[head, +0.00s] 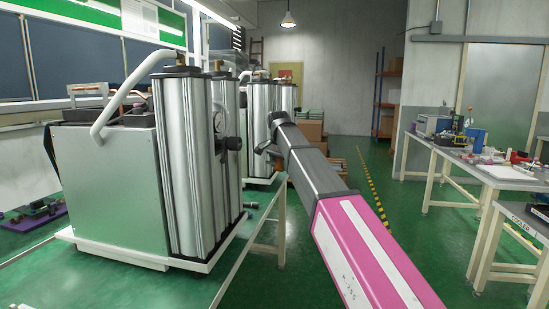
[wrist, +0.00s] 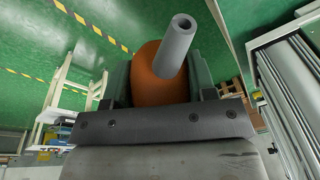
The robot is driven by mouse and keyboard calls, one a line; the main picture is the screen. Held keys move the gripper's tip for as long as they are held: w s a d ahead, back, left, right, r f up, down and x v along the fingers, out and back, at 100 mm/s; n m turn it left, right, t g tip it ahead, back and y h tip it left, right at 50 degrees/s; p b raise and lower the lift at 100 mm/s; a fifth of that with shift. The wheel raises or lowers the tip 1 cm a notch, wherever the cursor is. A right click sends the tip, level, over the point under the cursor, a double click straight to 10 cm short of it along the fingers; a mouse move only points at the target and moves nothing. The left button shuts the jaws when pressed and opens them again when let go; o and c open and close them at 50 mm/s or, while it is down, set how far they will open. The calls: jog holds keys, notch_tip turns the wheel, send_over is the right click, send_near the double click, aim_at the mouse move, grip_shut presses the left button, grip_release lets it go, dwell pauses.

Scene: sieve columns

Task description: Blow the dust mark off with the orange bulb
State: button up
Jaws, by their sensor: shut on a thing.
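In the wrist view my gripper (wrist: 158,82) is shut on the orange bulb (wrist: 146,78), with a finger on each side of it. The bulb's grey nozzle (wrist: 178,45) points up and away from the gripper. In the head view my arm reaches forward to the right of the silver sieve columns (head: 182,160), and the bulb cannot be made out there. A silver column (wrist: 290,95) also shows at the right of the wrist view, apart from the nozzle. I cannot make out the dust mark in either view.
The columns stand with a grey metal box (head: 105,190) on a white base at the left. More columns (head: 262,125) stand behind. A cluttered workbench (head: 485,168) is at the right. Green floor between is open.

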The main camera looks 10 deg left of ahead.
aim_at(269, 162)
jog(key=shift+s+a+r, duration=0.25)
jog(key=shift+s+a, duration=0.3)
jog(key=shift+a, duration=0.1)
jog(key=shift+s+a+r, duration=0.2)
jog(key=shift+s+a, duration=0.35)
jog(key=shift+a, duration=0.05)
jog(key=shift+s+a+r, duration=0.25)
jog(key=shift+s+a, duration=0.3)
jog(key=shift+a, duration=0.1)
jog(key=o, duration=0.5)
jog(key=c, duration=0.5)
jog(key=o, duration=0.5)
jog(key=c, duration=0.5)
